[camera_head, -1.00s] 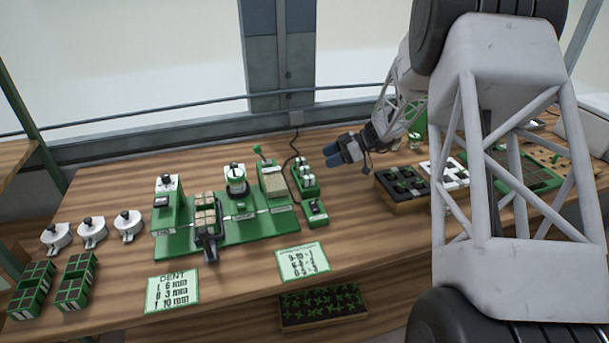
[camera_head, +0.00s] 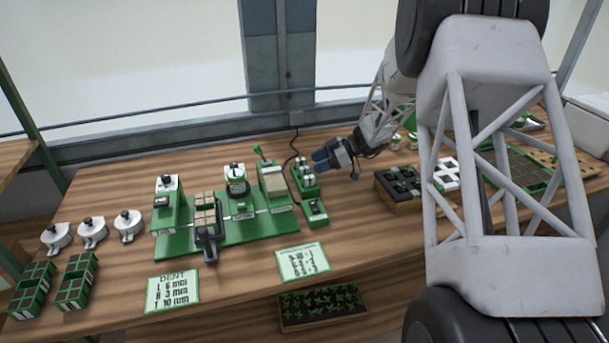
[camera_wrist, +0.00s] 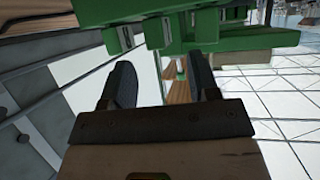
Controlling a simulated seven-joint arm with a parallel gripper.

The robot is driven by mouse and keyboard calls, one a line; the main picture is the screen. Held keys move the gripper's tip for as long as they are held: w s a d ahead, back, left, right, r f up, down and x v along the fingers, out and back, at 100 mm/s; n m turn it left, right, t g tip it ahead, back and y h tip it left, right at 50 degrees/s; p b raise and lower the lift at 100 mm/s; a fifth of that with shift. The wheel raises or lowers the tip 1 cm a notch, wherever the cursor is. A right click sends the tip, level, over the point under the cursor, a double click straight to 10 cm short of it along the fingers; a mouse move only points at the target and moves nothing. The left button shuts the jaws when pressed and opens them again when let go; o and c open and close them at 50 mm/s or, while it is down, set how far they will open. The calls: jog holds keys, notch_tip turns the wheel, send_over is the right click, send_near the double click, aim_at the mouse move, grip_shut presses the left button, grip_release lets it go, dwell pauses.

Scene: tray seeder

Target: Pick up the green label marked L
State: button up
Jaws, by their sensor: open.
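I cannot make out a green label marked L in either view; any lettering that small is unreadable. My gripper (camera_head: 321,160) is open and empty, with blue fingertips pointing left, just above and right of a green rack (camera_head: 308,190) holding several white-topped pieces. In the wrist view my gripper's two dark fingers (camera_wrist: 160,82) stand apart with nothing between them. A green structure (camera_wrist: 230,45) lies beyond the fingertips there; I cannot tell which fixture it is.
A green seeder base (camera_head: 225,233) with several fixtures stands left of the rack. The wood at the table's front right is bare.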

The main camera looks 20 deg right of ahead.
aim_at(307, 167)
jog(key=shift+x, duration=1.85)
jog(key=shift+f, duration=0.1)
grip_shut()
notch_tip(307, 167, up, 10)
dwell(0.4)
